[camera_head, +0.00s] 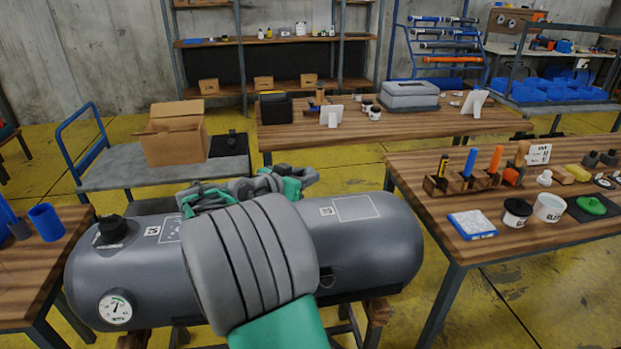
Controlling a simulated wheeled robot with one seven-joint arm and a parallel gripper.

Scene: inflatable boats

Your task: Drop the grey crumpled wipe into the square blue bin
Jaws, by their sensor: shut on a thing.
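My gripper (290,182) is at the end of my grey and green arm, above the far side of a large dark grey tank (370,240). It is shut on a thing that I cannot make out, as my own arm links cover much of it. I cannot pick out the grey crumpled wipe anywhere in view. I cannot single out one square blue bin. Several blue open bins (545,91) stand together on the rack at the far right back, well away from my gripper. Their exact shapes are too small to tell.
The right table (425,172) holds markers in a wooden block, tubs and a blue-white pad (472,224). A round blue cup (46,222) stands on the left table. A cart (100,176) bears a cardboard box (174,140).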

